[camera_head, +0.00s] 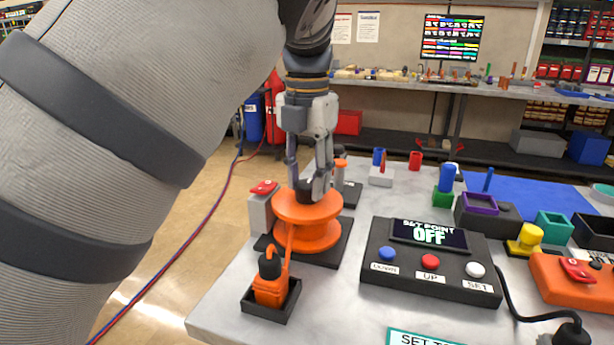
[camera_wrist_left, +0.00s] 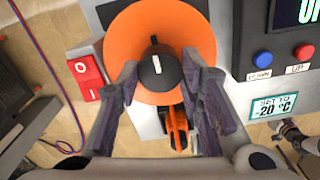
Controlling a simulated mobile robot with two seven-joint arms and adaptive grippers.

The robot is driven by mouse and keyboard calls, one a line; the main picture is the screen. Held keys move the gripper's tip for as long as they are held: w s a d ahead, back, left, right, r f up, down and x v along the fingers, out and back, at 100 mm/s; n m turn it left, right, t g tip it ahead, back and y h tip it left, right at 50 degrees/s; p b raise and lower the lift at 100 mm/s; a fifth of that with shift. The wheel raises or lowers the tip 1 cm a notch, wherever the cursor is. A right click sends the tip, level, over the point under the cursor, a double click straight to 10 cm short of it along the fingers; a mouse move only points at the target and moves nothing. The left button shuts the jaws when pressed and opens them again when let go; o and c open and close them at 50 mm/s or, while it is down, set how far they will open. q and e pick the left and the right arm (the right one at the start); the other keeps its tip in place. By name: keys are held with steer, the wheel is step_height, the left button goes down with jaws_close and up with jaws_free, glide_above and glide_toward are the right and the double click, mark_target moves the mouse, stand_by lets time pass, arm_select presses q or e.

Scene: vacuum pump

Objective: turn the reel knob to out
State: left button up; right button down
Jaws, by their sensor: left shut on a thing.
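The orange reel (camera_head: 308,222) stands on a dark base at the table's near-left corner. Its black knob (camera_wrist_left: 157,66) sits at the reel's centre, with a white mark on top, in the left wrist view. My left gripper (camera_head: 308,190) points down over the reel and is shut on the knob, one finger on each side. In the left wrist view, the gripper (camera_wrist_left: 160,68) straddles the knob. In the head view the fingers partly hide the knob. I cannot read any label by it.
A grey box with a red switch (camera_head: 264,188) stands close left of the reel. An orange plug (camera_head: 270,282) sits in a black tray in front. A control box (camera_head: 432,262) with a display reading OFF is to the right. Coloured blocks stand further back.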

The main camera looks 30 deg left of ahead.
mark_target(307, 184)
arm_select(q)
steer(key=shift+f, duration=0.1)
steer(key=o, duration=1.2)
steer(key=shift+c, duration=0.2)
step_height(307, 184, up, 12)
